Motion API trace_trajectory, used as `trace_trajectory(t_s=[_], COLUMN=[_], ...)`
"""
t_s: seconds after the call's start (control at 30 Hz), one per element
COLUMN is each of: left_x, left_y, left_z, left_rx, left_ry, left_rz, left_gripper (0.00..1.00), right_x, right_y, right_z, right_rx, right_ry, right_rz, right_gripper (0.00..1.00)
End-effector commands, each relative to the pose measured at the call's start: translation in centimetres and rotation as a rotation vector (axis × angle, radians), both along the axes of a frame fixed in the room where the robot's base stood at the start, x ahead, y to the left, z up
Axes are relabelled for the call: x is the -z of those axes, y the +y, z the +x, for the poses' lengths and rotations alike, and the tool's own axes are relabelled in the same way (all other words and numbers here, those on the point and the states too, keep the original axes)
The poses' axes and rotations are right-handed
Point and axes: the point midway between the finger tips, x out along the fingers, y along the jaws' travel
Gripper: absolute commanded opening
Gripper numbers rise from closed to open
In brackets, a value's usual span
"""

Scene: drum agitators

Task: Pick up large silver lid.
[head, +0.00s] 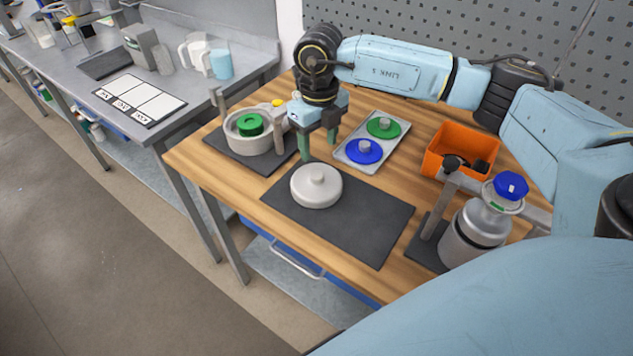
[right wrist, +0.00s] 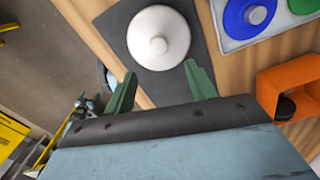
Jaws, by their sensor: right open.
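The large silver lid (head: 316,187) is a pale round disc with a small knob on top. It lies flat on a dark mat (head: 375,222) on the wooden table. In the right wrist view the lid (right wrist: 158,38) is beyond the fingertips, towards the top. My right gripper (head: 319,153) is open and empty, above the table just behind the lid in the head view. Its two green fingers also show in the right wrist view (right wrist: 158,80), apart from the lid. My left gripper is not in view.
A tray (head: 346,153) with a green lid (head: 383,127) and a blue lid (head: 364,151) lies behind. An orange bin (head: 446,165) and a silver vessel with a blue cap (head: 475,235) stand at right. A round pot (head: 238,140) is at left.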

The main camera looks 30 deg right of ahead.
Motion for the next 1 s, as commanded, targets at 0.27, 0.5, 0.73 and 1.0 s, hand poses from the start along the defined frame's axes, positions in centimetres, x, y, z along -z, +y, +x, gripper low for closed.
trace_trajectory(t_s=[0.27,0.5,0.73,1.0], left_x=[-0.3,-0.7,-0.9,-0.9], left_y=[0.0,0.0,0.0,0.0], left_z=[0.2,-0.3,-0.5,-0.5], left_rx=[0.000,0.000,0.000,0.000], left_ry=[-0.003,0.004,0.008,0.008], left_rz=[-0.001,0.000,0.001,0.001], left_gripper=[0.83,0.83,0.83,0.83], right_x=[3.9,6.2,9.1,9.4], right_y=[0.0,0.2,0.3,0.2], right_z=[0.0,0.4,0.6,0.6], right_rx=[0.001,0.000,0.000,0.000], right_ry=[0.000,0.003,0.000,0.000], right_rz=[-0.001,0.000,0.000,-0.001], right_gripper=[0.56,0.56,0.56,0.56])
